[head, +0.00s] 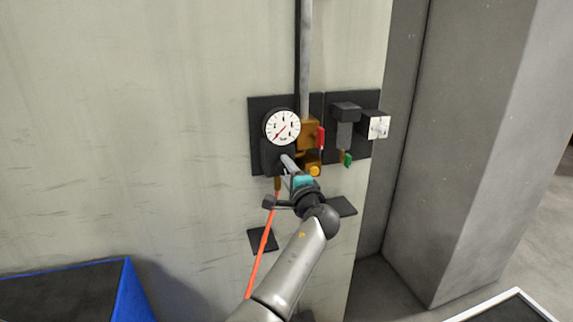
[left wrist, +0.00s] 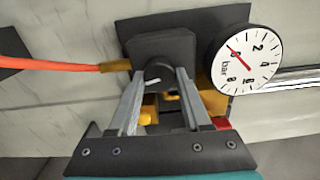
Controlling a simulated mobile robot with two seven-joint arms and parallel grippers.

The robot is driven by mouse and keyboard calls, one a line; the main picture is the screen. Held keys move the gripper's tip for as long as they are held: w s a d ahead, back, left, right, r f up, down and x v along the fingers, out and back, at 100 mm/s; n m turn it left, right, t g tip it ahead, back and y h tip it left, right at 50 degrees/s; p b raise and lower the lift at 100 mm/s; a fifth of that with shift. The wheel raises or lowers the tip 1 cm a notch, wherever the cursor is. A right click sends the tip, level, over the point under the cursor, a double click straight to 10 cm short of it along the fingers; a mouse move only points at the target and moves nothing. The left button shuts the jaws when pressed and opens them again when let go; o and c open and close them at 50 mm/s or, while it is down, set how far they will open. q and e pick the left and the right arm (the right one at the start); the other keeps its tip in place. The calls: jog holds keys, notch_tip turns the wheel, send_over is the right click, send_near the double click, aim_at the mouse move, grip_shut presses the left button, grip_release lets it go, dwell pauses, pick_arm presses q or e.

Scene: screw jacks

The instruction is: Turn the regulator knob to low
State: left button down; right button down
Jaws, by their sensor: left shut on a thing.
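The regulator is a dark block (head: 269,157) on the wall under a round white gauge (head: 282,127) with a red needle. In the left wrist view the block (left wrist: 165,43) carries a dark round knob (left wrist: 158,71) with a short white mark. The gauge (left wrist: 246,58) reads in bar there. My left gripper (head: 287,161) reaches up to the regulator; its fingers (left wrist: 163,76) are shut on the knob, one on each side. In the head view the gripper hides the knob. My right gripper is in neither view.
An orange hose (head: 262,250) hangs from the regulator beside my arm. A brass valve with a red handle (head: 320,137), a yellow button (head: 314,170) and a green-handled part (head: 347,159) sit to the right. A blue-edged dark bin (head: 128,285) stands lower left.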

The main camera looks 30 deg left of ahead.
pick_arm(q)
jog(key=shift+r+m+p, duration=0.15)
jog(key=shift+m+p, duration=0.45)
jog(key=shift+m, duration=0.6)
jog(key=shift+c, duration=1.8)
grip_release()
jog(key=shift+d+f, duration=0.1)
jog(key=shift+f, duration=0.1)
jog(key=b+v, duration=0.2)
jog(key=v, duration=1.3)
